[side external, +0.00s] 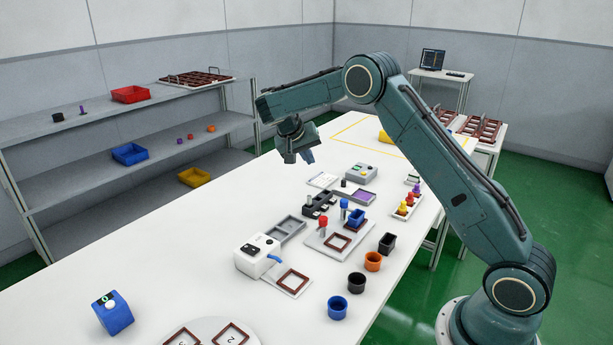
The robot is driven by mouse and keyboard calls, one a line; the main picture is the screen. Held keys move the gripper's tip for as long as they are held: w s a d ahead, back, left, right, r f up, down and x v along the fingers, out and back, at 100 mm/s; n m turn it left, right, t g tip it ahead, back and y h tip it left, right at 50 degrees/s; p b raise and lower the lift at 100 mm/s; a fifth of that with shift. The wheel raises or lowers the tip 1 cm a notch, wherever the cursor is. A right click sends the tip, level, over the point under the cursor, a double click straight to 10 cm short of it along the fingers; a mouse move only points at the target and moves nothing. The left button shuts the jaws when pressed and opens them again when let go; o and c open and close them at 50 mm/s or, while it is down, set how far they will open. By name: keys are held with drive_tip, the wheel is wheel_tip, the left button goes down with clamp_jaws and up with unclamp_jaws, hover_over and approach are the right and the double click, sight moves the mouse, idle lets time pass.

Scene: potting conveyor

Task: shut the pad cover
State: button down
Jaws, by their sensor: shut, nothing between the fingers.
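A small flat pad with a purple surface (363,197) lies on the white table, right of the middle of the picture. Its purple face shows uncovered from above. A separate cover is too small to make out, and I cannot tell which way it lies. My gripper (299,159) hangs above the table, up and to the left of the pad, fingers pointing down. It is shut and empty, and it touches nothing.
Near the pad stand a grey box with buttons (361,173), a black block fixture (318,205) and a small rack of coloured pegs (407,205). A blue pot (356,219) and a red-topped tool (323,225) stand in front. The table's left part is mostly clear.

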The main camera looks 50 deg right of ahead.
drive_tip(key=f, duration=0.1)
drive_tip(key=d+f, duration=0.1)
drive_tip(key=f, duration=0.1)
drive_tip(key=shift+w+d+m+g, duration=0.15)
drive_tip(key=shift+w+m+g, duration=0.15)
drive_tip(key=shift+w+m, duration=0.1)
drive_tip(key=shift+d+f, duration=0.1)
approach(339, 186)
drive_tip(key=w+f, duration=0.1)
drive_tip(key=f, duration=0.1)
drive_tip(key=w+f, duration=0.1)
drive_tip(key=f, duration=0.1)
drive_tip(key=shift+w+f, duration=0.1)
drive_tip(key=shift+w, duration=0.25)
drive_tip(key=shift+s+d+f, duration=0.25)
drive_tip(key=shift+s+d, duration=0.6)
drive_tip(key=shift+d, duration=0.2)
drive_tip(key=shift+s+d, duration=0.6)
drive_tip(key=shift+s, duration=0.1)
